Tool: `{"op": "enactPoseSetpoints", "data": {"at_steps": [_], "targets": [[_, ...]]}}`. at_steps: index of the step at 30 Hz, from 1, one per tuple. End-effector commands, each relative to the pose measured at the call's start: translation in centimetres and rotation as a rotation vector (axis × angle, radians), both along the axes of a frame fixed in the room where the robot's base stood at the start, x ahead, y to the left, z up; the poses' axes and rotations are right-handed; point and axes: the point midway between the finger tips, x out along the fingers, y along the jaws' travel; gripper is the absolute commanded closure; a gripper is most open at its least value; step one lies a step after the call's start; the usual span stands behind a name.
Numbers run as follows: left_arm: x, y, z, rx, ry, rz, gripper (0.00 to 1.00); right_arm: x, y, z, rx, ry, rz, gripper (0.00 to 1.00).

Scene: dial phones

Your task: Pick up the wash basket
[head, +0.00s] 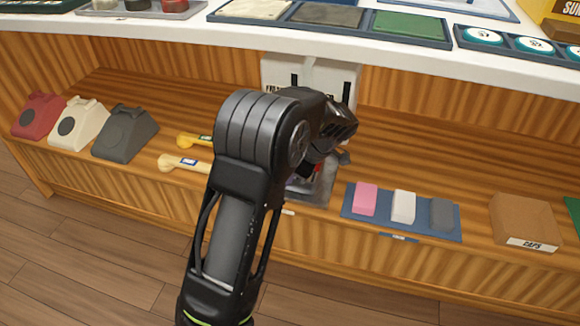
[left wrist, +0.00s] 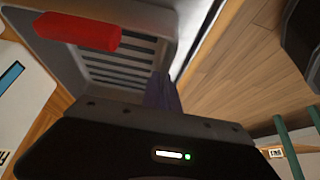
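A grey container with a slatted floor and a red bar, which looks like the wash basket, fills the upper left of the left wrist view (left wrist: 150,22); its red bar (left wrist: 78,31) crosses it. In the head view its grey edge (head: 322,190) shows on the wooden shelf, mostly hidden behind my left arm. My left gripper (head: 318,165) is over it, pointing down. In the left wrist view a dark purplish finger shape (left wrist: 161,91) reaches to the container. Whether it touches or grips is unclear. My right gripper is in neither view.
Red, cream and grey phone housings (head: 125,132) and yellow and cream handsets (head: 182,163) lie left on the shelf. A blue mat (head: 385,217) with pink, white and grey blocks and a brown box (head: 525,220) stand right. The white counter (head: 300,42) overhangs behind.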

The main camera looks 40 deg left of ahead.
Motion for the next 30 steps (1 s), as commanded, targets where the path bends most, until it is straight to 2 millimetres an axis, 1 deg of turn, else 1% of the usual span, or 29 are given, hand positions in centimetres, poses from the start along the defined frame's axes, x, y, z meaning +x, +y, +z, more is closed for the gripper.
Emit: {"op": "enactPoseSetpoints", "data": {"at_steps": [20, 26, 30], "targets": [[0.0, 0.0, 0.2, 0.0, -0.001, 0.0, 1.0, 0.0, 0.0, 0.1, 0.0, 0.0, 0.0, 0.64], [0.0, 0.0, 1.3, 0.001, -0.002, 0.0, 1.0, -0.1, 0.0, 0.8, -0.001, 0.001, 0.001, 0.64], [0.1, 0.0, 2.9, 0.0, -0.003, -0.001, 1.0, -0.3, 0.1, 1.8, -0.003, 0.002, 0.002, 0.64]]}}
